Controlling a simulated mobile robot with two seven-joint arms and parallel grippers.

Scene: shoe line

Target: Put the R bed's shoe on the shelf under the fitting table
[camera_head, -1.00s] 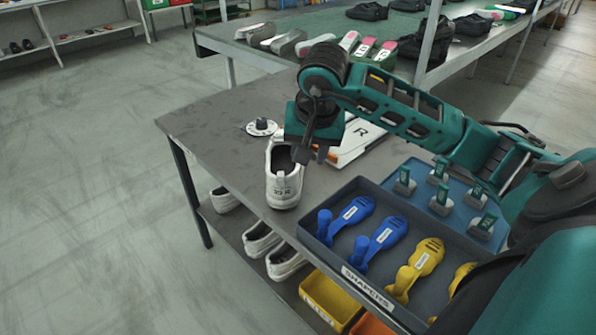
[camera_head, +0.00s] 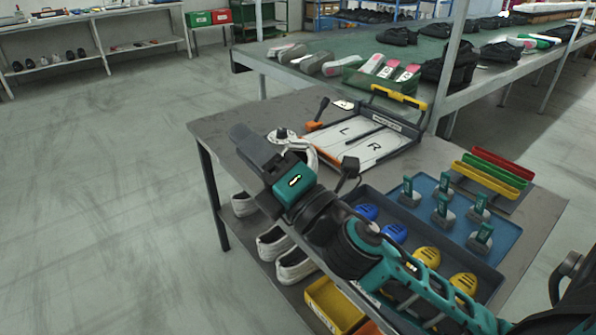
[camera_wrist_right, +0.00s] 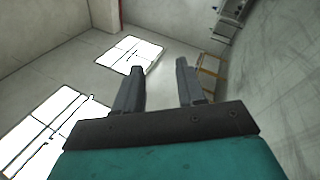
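A white shoe (camera_head: 308,156) stands on the grey fitting table (camera_head: 222,127), beside a round white dial. My right gripper and wrist hide most of it. The shelf (camera_head: 240,232) under the table holds several white shoes (camera_head: 273,242). My left gripper is out of view.
A tray (camera_head: 487,268) with blue and yellow shapers lies front right, partly behind my arm. A blue mat (camera_head: 460,222) with stamps is beside it. A yellow bin (camera_head: 335,305) is on the shelf. The floor to the left is clear.

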